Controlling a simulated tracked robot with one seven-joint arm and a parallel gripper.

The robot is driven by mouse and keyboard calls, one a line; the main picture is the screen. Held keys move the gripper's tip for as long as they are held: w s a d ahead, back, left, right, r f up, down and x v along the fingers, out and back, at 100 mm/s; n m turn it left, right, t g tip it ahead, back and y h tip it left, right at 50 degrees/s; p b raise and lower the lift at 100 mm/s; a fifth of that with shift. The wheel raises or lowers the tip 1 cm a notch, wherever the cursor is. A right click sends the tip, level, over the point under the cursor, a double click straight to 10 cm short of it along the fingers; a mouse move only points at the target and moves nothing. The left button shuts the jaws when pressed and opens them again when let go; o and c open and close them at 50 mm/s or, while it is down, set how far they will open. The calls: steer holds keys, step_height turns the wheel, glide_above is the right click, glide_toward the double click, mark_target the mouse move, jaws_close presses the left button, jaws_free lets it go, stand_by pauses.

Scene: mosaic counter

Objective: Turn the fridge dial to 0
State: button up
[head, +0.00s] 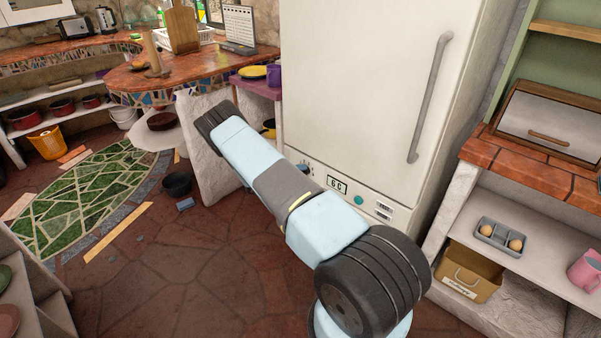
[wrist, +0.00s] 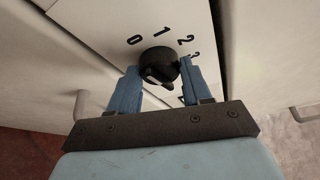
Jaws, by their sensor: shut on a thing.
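The fridge (head: 385,90) is tall and white, with its door closed and a long grey handle. Its lower panel has a small display (head: 337,185) that seems to read "6 C" and a green round button (head: 358,200). In the wrist view the black dial (wrist: 158,64) sits on a white panel with the numbers 0, 1, 2 and 3 around it. My gripper (wrist: 158,74) has its two blue fingers on either side of the dial, shut on it. Which number the dial points to is unclear.
A counter with a steel bread box (head: 548,123) stands right of the fridge; a cardboard box (head: 470,272) and egg tray (head: 499,236) sit below. A rough white wall block (head: 200,150) is on the left. The stone floor in front is largely clear.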

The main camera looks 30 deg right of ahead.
steer(key=shift+w+a+f, duration=0.15)
steer(key=shift+a+f, duration=0.05)
steer(key=shift+a, duration=0.05)
steer(key=o, duration=0.7)
steer(key=shift+f, duration=0.1)
steer(key=o, duration=0.3)
steer(key=shift+d, duration=0.15)
steer(key=shift+o, duration=0.3)
steer(key=a+r, duration=0.1)
steer(key=a, duration=1.2)
steer(key=shift+w+a+r, duration=0.2)
steer(key=shift+a+r, duration=0.1)
steer(key=shift+a, duration=0.05)
